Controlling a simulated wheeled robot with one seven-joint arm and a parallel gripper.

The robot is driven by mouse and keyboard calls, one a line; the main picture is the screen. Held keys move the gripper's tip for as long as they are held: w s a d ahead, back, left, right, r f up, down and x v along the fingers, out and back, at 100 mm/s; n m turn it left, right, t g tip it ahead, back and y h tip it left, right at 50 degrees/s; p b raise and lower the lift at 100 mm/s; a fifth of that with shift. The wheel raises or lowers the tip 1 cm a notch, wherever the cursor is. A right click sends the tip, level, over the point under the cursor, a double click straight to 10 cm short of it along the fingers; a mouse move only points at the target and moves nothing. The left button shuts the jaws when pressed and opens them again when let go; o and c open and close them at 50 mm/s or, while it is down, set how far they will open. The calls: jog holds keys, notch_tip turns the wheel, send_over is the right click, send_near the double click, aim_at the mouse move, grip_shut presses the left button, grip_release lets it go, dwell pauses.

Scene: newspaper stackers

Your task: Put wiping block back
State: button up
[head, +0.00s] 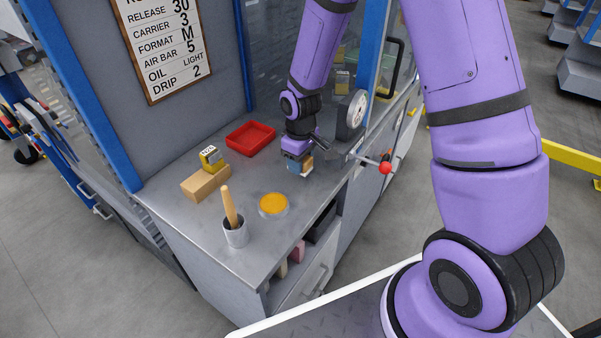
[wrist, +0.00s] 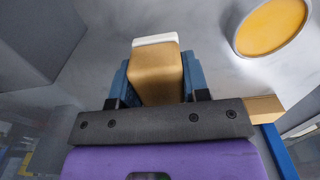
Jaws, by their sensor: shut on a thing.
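The wiping block (head: 307,167) is tan with a white pad on its end. My gripper (head: 296,163) is shut on it, pointing down over the metal counter (head: 255,245) right of the red tray. In the wrist view the block (wrist: 157,78) sits between the two blue fingers of my gripper (wrist: 156,70), its white end facing away from the palm. The pad is at or just above the counter; I cannot tell whether it touches. Part of the block is hidden by the fingers in the head view.
A red-knobbed lever (head: 385,167) juts out at right. An open shelf holds small items (head: 298,251).

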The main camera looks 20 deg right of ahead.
aim_at(301, 180)
jog(key=shift+f, duration=2.1)
jog(key=shift+f, duration=0.1)
jog(key=o, duration=0.8)
jog(key=shift+o, duration=0.2)
